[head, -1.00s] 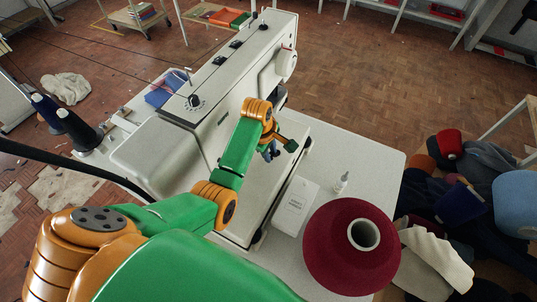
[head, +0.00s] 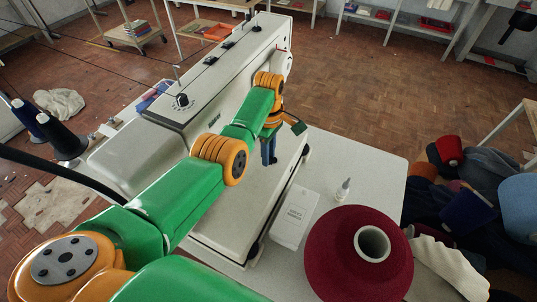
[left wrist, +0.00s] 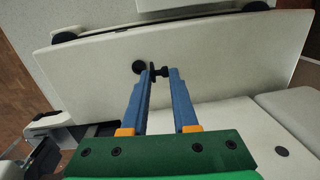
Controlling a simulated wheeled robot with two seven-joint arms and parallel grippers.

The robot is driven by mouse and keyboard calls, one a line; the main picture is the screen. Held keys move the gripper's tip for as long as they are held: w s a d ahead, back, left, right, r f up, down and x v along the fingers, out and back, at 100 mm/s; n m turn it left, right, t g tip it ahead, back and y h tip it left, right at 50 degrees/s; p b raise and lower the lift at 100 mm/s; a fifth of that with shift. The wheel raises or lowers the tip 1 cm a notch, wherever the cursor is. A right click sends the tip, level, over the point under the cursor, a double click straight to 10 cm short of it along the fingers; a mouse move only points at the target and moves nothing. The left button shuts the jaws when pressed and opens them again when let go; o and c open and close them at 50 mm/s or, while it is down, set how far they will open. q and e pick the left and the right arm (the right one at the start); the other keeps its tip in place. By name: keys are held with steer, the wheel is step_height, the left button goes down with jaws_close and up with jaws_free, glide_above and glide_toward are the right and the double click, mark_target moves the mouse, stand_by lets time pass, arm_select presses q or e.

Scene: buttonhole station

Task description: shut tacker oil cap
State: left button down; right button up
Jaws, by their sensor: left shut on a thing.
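The tacker is the large cream machine (head: 222,95) across the middle of the head view. In the left wrist view, its pale panel (left wrist: 230,60) carries a round black disc (left wrist: 139,67) just left of the fingertips. A small black piece, seemingly the oil cap (left wrist: 158,70), shows between the blue fingertips. My left gripper (left wrist: 161,73) is shut on this piece, close to the panel. In the head view, the left gripper (head: 269,154) points down beside the machine, and the cap cannot be made out there. My right gripper is in neither view.
A dark red thread cone (head: 325,250), a small white bottle (head: 343,190) and a white labelled box (head: 294,217) stand on the pale table (head: 375,165). Dark thread spools (head: 62,135) stand at left. Piled cloth (head: 440,215) lies right of the table.

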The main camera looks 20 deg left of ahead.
arm_select(q)
steer(key=c, duration=0.8)
jaws_free()
steer(key=shift+o, duration=0.2)
step_height(320, 180, up, 7)
steer(key=b, duration=0.1)
steer(key=shift+w+a, duration=0.15)
steer(key=shift+w, duration=0.05)
steer(key=shift+c, duration=0.4)
